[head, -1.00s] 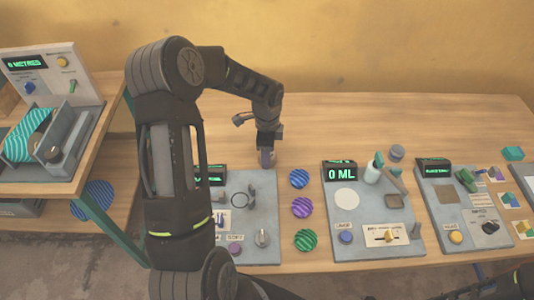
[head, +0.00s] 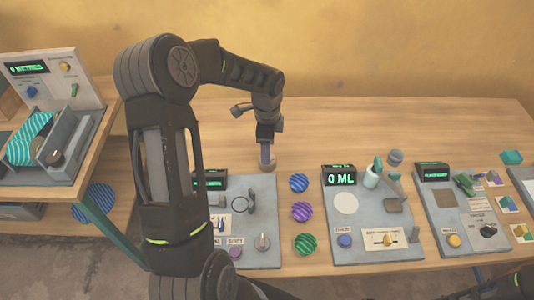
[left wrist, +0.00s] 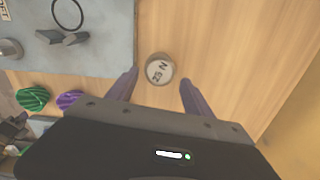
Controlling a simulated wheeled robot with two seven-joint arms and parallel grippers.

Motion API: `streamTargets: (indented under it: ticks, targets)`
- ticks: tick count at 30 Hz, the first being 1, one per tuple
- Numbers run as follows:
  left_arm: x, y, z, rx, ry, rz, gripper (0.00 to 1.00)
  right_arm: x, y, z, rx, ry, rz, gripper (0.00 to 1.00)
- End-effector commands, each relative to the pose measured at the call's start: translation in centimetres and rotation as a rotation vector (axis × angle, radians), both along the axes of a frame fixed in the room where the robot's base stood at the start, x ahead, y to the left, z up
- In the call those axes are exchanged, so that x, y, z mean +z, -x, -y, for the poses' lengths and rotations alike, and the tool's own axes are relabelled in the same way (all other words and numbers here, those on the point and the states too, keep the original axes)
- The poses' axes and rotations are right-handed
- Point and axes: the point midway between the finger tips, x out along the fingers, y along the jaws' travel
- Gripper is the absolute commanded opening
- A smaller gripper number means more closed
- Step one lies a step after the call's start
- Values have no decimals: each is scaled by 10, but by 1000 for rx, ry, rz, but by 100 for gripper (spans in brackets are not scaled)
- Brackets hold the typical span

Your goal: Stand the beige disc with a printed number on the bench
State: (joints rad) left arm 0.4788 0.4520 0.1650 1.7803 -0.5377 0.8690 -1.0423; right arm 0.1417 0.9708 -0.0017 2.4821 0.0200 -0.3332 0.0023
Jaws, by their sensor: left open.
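The beige disc (left wrist: 159,69) shows in the left wrist view with "25 N" printed on its upward face. It rests on bare wood of the bench (left wrist: 214,40), its printed face up. My left gripper (left wrist: 158,80) is open, with one purple finger on each side of the disc and a gap on both sides. In the head view my left gripper (head: 266,155) points down behind the left grey panel, and the disc (head: 269,166) is partly hidden below its fingers.
A grey panel (head: 260,195) with a black ring and knob lies just in front of the disc. Blue, purple and green striped discs (head: 302,211) lie to its right. The panel marked "0 ML" (head: 375,235) is beyond them. The wood behind is clear.

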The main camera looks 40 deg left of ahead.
Motion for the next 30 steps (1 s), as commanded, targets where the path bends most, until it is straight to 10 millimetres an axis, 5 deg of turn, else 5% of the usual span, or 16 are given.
streamTargets:
  ticks: [6, 12, 30]
  targets:
    - [45, -1, 0, -1, -1, 4, 60, -1, 0, 0, 0, 0, 0, 36]
    - [67, 0, 0, 0, 0, 1, 60, -1, 0, 0, 0, 0, 0, 36]
    - [70, 0, 0, -1, 0, 0, 60, -1, 0, 0, 0, 0, 0, 36]
